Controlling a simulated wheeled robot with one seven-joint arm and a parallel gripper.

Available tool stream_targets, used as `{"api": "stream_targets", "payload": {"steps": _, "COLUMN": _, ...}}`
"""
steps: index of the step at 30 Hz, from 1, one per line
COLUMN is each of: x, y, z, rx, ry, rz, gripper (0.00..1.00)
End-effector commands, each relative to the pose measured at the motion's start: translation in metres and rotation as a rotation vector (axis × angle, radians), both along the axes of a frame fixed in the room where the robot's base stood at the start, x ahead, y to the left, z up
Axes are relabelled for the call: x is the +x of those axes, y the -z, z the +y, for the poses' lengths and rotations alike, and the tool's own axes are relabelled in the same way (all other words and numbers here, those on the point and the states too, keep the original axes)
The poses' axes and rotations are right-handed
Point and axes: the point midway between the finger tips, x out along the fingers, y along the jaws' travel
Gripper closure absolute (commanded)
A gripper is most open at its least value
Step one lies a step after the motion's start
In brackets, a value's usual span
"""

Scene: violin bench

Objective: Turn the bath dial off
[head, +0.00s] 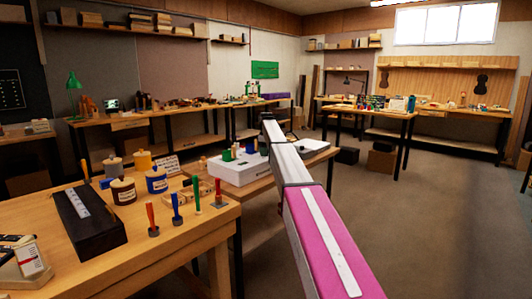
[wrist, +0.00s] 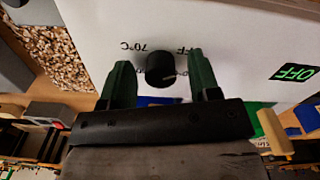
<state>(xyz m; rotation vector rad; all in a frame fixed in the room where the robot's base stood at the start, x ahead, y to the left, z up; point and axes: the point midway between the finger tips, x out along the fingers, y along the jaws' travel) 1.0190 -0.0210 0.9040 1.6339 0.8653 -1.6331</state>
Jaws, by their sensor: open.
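The bath dial (wrist: 160,68) is a round black knob on a white panel (wrist: 100,35) in the wrist view. My gripper (wrist: 158,62) is open, with one dark green finger on each side of the dial. Gaps show between the knob and both fingers. The panel has "70°C" printed left of the knob and a partly hidden "FF" to its right. A lit green OFF display (wrist: 295,72) is at the right. In the head view a white box (head: 238,170) stands by the end of my arm; I cannot make out the dial there.
Brown granular material (wrist: 68,38) shows left of the panel. In the head view, jars (head: 123,190), upright coloured-handled tools (head: 176,208) and a black case (head: 88,225) stand on the near wooden bench (head: 190,245). The floor (head: 385,215) at the right is largely clear.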

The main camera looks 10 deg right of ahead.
Motion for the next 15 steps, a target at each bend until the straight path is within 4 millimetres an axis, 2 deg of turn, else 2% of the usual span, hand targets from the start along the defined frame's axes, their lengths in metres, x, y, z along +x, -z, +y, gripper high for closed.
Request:
{"api": "stream_targets", "payload": {"steps": 8, "x": 0.0, "y": -0.01, "z": 0.0, "rx": -0.001, "ry": 0.001, "rz": -0.001, "gripper": 0.44}}
{"api": "stream_targets", "payload": {"steps": 15, "x": 0.001, "y": -0.045, "z": 0.0, "rx": 0.0, "ry": 0.0, "rz": -0.002, "gripper": 0.44}}
